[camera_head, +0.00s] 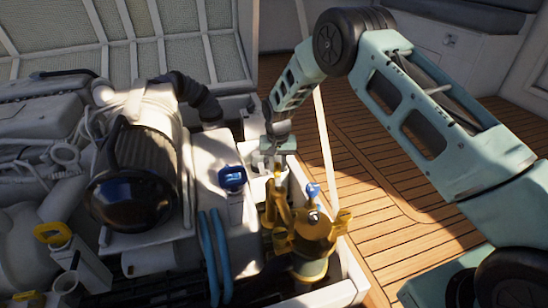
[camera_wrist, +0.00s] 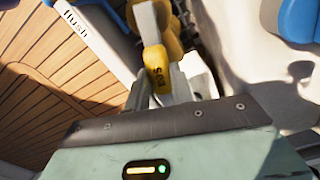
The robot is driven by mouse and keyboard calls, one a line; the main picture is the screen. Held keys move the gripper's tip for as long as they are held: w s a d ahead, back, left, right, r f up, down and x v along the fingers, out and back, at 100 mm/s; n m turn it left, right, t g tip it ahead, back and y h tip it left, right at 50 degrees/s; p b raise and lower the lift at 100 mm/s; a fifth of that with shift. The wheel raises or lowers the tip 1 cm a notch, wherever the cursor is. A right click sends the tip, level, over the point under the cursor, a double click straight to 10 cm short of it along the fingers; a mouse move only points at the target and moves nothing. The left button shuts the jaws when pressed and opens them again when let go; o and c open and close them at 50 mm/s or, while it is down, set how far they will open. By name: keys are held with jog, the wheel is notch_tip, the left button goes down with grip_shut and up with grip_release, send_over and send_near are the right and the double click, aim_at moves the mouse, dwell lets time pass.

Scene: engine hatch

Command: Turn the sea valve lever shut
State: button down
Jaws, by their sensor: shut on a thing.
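The sea valve lever (camera_wrist: 157,68) is yellow and carries the label "sea", seen close up in the wrist view. My gripper (camera_wrist: 162,92) is shut on this lever, with a grey finger on each side of it. In the head view my gripper (camera_head: 271,163) reaches down into the narrow space beside the engine, above the yellow valve parts (camera_head: 271,208). The lever's far end and the valve body are partly hidden by my gripper and by shadow, so I cannot tell its exact angle.
The engine block (camera_head: 180,190) and a blue cap (camera_head: 232,178) lie left. A white ledge marked "flush" (camera_wrist: 88,28) borders the hatch. Open wooden deck (camera_head: 390,200) lies right.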

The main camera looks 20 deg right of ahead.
jog(key=s+d+m+p, duration=0.4)
jog(key=s+m+p, duration=0.1)
jog(key=m+p, duration=0.7)
jog(key=shift+s+d+m, duration=0.15)
jog(key=shift+s+m, duration=0.25)
jog(key=shift+m, duration=1)
jog(key=shift+p, duration=0.3)
jog(key=c, duration=1.2)
grip_release()
notch_tip(320, 180, up, 18)
jog(key=p, duration=0.5)
jog(key=shift+f, duration=0.25)
